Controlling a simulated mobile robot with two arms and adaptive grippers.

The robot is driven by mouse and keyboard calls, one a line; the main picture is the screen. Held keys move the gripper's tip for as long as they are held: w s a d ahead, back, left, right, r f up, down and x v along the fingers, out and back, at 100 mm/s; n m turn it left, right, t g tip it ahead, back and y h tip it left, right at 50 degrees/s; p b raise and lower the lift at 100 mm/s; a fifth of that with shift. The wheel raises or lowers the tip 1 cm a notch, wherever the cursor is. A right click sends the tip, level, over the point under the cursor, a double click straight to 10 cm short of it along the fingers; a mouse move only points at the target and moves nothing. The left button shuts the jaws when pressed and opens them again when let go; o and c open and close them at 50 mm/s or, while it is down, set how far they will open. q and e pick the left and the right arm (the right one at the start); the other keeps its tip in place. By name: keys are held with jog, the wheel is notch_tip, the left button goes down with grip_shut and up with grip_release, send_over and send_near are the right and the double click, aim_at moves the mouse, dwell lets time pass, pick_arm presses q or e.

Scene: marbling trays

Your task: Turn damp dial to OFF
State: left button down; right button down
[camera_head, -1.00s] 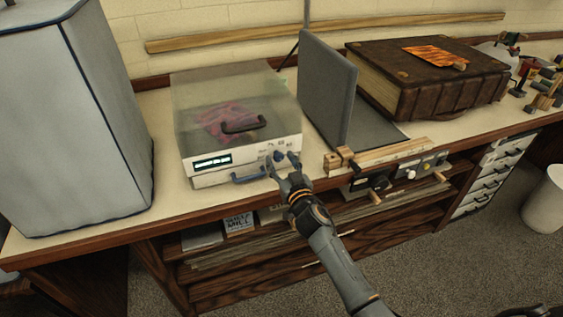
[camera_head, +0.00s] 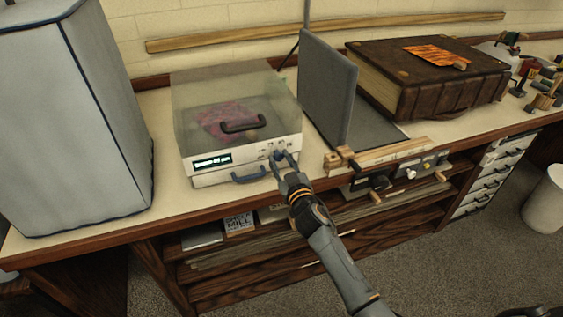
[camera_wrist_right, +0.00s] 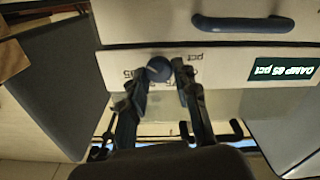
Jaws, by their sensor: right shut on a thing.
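The damp box (camera_head: 187,143) is a white unit with a clear lid on the bench. Its front panel has a lit display (camera_head: 212,161), which also shows upside down in the wrist view (camera_wrist_right: 284,70) and appears to read "DAMP 65 pct". The round blue damp dial (camera_wrist_right: 159,69) is on the panel, with small printed marks around it. My right gripper (camera_head: 281,158) is at the panel's right end. In the wrist view its fingers (camera_wrist_right: 160,78) are on either side of the dial, shut on it. My left gripper is out of view.
A blue drawer handle (camera_head: 249,175) sits just left of my right gripper. A grey upright panel (camera_head: 327,88) and a wooden clamp bar (camera_head: 390,154) stand to the right. A large brown book (camera_head: 430,75) lies behind. A tall grey covered box (camera_head: 70,120) stands at left.

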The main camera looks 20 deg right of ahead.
jog(key=n, duration=0.6)
jog(key=shift+a+n+b, duration=0.1)
jog(key=shift+n+b, duration=0.2)
jog(key=n, duration=0.6)
jog(key=shift+f, duration=0.15)
jog(key=shift+n, duration=0.3)
jog(key=c, duration=1)
grip_release()
jog(key=shift+c, duration=0.2)
jog(key=s, duration=1.2)
jog(key=shift+d, duration=0.2)
